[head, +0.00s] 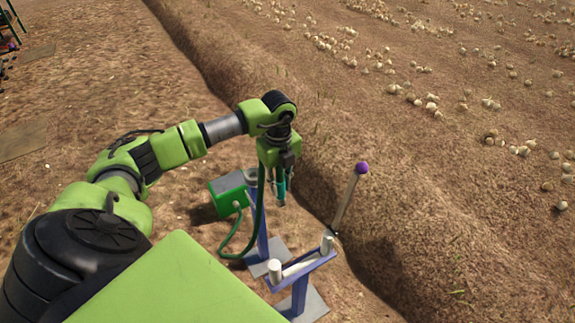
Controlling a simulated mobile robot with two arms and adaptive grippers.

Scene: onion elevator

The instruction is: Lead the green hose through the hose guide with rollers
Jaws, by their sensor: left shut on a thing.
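My left gripper (281,190) points down and is shut on the green hose; the exact grip is small and partly hidden. The green hose (261,213) hangs beside the gripper, loops down near the ground and runs to the green box (228,196). The hose guide (302,267) is a blue stand with a pale horizontal roller and two upright white rollers, in the lower middle. My gripper is above and behind the guide, apart from it. No hose lies between its rollers. My right gripper is not in view.
A slanted pole with a purple ball (362,168) rises just right of the guide. Another blue post (263,225) on a grey plate stands behind it. A soil ridge runs along the right, with scattered onions (431,101) beyond. Bare ground is free at the left.

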